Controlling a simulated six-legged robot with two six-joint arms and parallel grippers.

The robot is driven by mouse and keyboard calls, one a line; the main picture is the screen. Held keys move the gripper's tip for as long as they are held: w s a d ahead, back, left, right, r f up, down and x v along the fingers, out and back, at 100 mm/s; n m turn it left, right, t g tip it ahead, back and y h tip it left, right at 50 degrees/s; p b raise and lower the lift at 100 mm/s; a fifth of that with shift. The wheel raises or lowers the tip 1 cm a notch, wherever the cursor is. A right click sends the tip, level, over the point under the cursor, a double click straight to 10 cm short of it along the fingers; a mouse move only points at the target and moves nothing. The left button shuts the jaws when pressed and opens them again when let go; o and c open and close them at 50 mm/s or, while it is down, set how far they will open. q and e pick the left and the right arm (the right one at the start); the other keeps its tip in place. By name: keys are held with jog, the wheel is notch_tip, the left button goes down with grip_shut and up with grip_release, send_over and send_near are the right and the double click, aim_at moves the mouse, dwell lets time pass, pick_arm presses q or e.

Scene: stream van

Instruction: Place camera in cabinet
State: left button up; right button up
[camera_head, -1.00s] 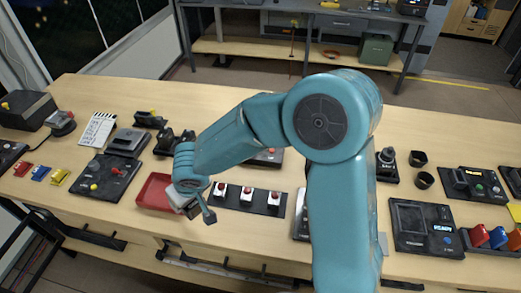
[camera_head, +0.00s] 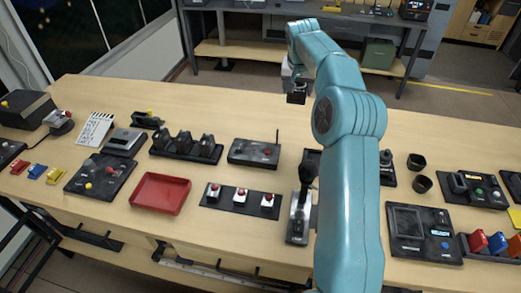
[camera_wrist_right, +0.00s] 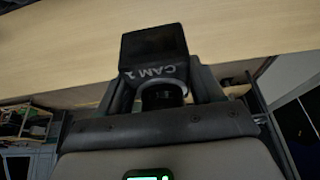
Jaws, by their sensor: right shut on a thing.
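My right gripper (camera_head: 297,84) is over the far edge of the wooden table, shut on a small black camera (camera_head: 297,97). In the right wrist view the camera (camera_wrist_right: 155,55) shows close up between the two fingers (camera_wrist_right: 163,92), with "CAM 1" printed on it. A wooden cabinet (camera_head: 477,28) with an open shelf stands in the far right corner; I cannot tell whether it is the task's cabinet. My left gripper is not in view.
The table (camera_head: 240,113) carries an empty red tray (camera_head: 160,194), a row of red buttons (camera_head: 240,195), a black joystick (camera_head: 302,205) and several control boxes. Behind it a grey workbench holds a green box (camera_head: 377,53) on its lower shelf. Floor lies between them.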

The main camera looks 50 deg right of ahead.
jog(key=f, duration=1.5)
jog(key=shift+d+f, duration=0.25)
notch_tip(320, 180, down, 3)
jog(key=shift+s+a+f+p, duration=0.1)
jog(key=shift+f+p, duration=0.1)
jog(key=shift+p, duration=0.4)
jog(key=shift+f, duration=0.5)
jog(key=shift+r, duration=0.1)
jog(key=shift+f+b, duration=0.2)
jog(key=shift+b, duration=0.15)
jog(key=o, duration=1.5)
